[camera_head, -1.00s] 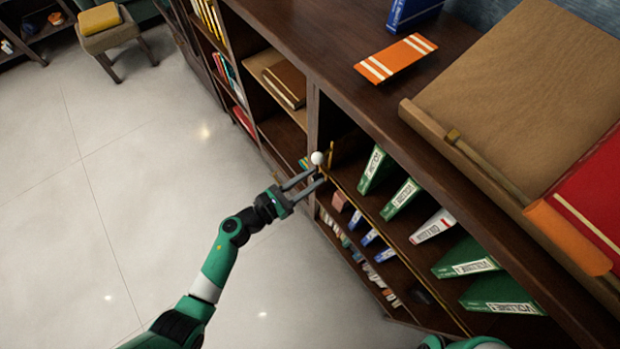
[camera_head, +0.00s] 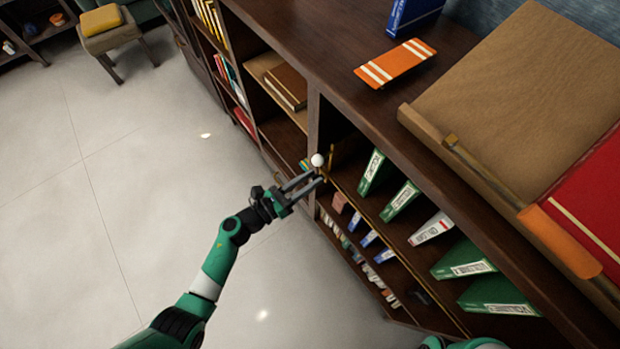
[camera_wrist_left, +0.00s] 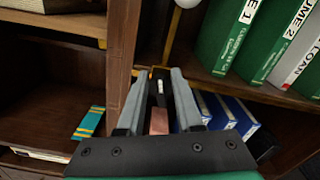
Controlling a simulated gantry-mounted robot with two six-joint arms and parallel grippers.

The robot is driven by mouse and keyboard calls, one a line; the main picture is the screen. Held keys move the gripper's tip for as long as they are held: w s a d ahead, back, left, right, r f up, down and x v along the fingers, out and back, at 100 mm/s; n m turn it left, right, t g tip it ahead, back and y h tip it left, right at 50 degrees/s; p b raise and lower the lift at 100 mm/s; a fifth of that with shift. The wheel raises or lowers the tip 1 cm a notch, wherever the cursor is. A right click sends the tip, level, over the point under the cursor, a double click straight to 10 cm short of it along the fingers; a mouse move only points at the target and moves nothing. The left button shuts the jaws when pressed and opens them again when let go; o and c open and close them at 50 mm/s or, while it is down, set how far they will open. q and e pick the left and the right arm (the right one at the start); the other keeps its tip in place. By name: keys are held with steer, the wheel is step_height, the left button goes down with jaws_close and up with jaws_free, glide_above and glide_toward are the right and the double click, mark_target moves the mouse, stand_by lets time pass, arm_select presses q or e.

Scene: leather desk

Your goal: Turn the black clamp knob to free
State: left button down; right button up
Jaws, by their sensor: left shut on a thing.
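My left gripper (camera_head: 318,177) reaches the bookcase upright just below a small white ball (camera_head: 317,159). In the left wrist view, the gripper's two grey fingers (camera_wrist_left: 162,77) are closed on a small dark piece, the black clamp knob (camera_wrist_left: 157,97), with a pale mark on it. The fingers cover most of the knob, and its turn angle is hard to read. In the head view the knob is too small and covered to make out. The white ball (camera_wrist_left: 187,3) shows at the top edge of the wrist view on a brass rod. My right gripper is not in view.
The dark bookcase upright (camera_head: 314,120) stands right beside the gripper. An orange striped card (camera_head: 395,62) and a brown board (camera_head: 520,90) lie on top.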

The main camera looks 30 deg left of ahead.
arm_select(q)
steer(key=n, duration=0.4)
steer(key=n+p, duration=0.1)
steer(key=n, duration=0.1)
steer(key=shift+w+a+f+n, duration=0.2)
steer(key=shift+a+f+n, duration=0.1)
steer(key=shift+a, duration=0.05)
steer(key=shift+a+f+n+p, duration=0.1)
steer(key=shift+f+n+p, duration=0.15)
steer(key=shift+n, duration=1.35)
steer(key=shift+a+f+n+p, duration=0.1)
steer(key=shift+f+n+p, duration=0.15)
steer(key=shift+n, duration=1.35)
steer(key=c, duration=0.9)
jaws_free()
steer(key=shift+o, duration=0.2)
